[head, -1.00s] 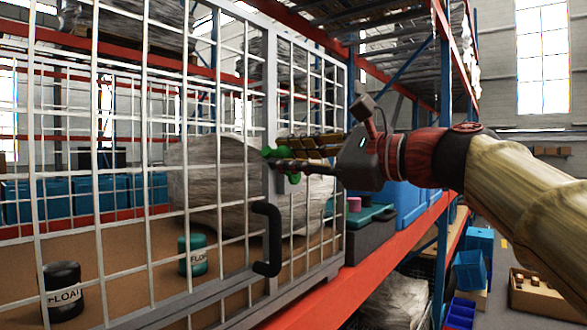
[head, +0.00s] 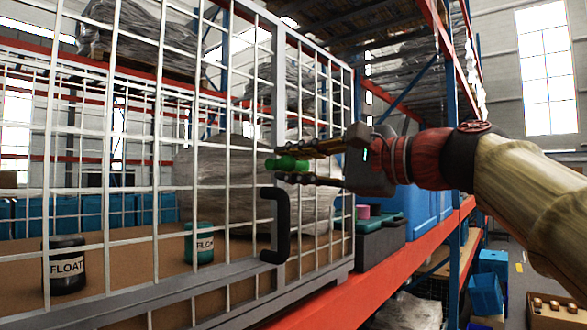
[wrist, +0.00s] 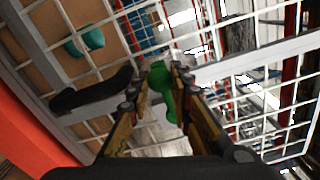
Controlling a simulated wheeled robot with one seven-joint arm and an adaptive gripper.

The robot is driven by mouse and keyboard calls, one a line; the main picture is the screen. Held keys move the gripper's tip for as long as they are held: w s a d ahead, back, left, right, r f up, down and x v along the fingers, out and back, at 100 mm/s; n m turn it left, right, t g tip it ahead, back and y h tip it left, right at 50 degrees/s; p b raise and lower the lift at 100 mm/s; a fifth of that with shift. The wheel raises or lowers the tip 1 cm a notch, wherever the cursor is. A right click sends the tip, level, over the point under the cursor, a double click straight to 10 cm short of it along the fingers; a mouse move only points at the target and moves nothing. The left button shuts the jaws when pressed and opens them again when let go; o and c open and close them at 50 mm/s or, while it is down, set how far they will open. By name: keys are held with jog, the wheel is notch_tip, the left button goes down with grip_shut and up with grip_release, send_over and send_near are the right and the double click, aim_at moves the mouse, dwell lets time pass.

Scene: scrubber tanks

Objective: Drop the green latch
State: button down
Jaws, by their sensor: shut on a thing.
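The green latch (head: 288,164) is on the grey frame post of the white wire cage door, above the black handle (head: 279,226). My gripper (head: 293,165) reaches in from the right and is shut on the latch, with one finger above and one below. In the wrist view the green latch (wrist: 161,86) shows between the two fingers of my gripper (wrist: 160,88). The fingers hide part of the latch and its mount.
An orange shelf beam (head: 385,255) runs below the cage.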

jog(key=shift+f, duration=0.1)
jog(key=c, duration=1.6)
grip_release()
jog(key=shift+c, duration=0.2)
jog(key=shift+o, duration=0.3)
